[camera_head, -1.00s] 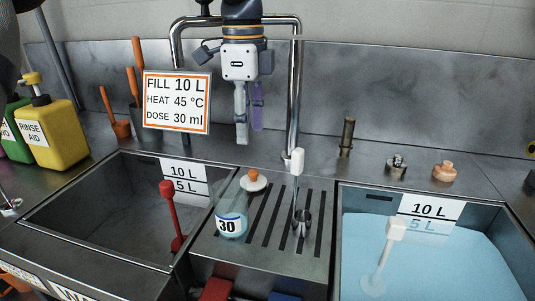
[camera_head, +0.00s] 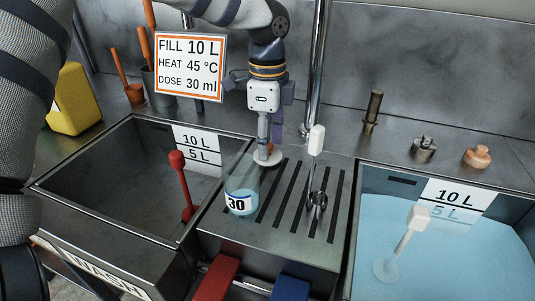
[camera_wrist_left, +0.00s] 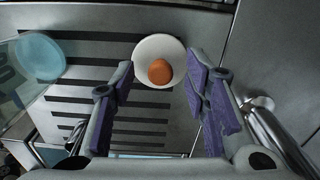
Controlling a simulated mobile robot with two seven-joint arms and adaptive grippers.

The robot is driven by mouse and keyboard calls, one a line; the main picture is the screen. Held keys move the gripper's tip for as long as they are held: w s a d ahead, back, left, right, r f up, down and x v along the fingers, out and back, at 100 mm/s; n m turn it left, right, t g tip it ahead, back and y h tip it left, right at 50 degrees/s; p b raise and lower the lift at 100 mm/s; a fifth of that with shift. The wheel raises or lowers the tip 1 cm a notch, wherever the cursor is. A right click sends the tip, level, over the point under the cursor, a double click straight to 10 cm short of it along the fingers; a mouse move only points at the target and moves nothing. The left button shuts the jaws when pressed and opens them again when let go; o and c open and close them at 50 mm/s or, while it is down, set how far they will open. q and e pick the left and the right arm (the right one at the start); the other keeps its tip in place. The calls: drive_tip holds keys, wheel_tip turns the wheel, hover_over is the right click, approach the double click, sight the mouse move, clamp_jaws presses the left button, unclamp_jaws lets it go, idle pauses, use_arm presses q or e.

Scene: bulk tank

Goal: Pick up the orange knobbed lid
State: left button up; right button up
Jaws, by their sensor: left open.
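The lid is a white disc (camera_head: 268,160) with an orange knob on the slotted drainboard. In the left wrist view the white disc (camera_wrist_left: 152,43) lies flat with its orange knob (camera_wrist_left: 160,71) upward. My left gripper (camera_head: 269,143) points down over the lid in the head view, and its fingers partly hide the knob. In the left wrist view the open fingers (camera_wrist_left: 163,80) stand apart, with the knob between and slightly beyond their tips. Nothing is held. My right gripper is not in view.
A clear beaker marked 30 (camera_head: 238,200) stands close to the lid's left front. A metal ladle with a white handle (camera_head: 316,142) stands to the right. An empty basin (camera_head: 110,190) is at left, a water-filled basin (camera_head: 455,250) at right. The sign (camera_head: 188,66) stands behind.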

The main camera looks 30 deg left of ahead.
use_arm(q)
clamp_jaws()
drive_tip(key=shift+r, duration=0.1)
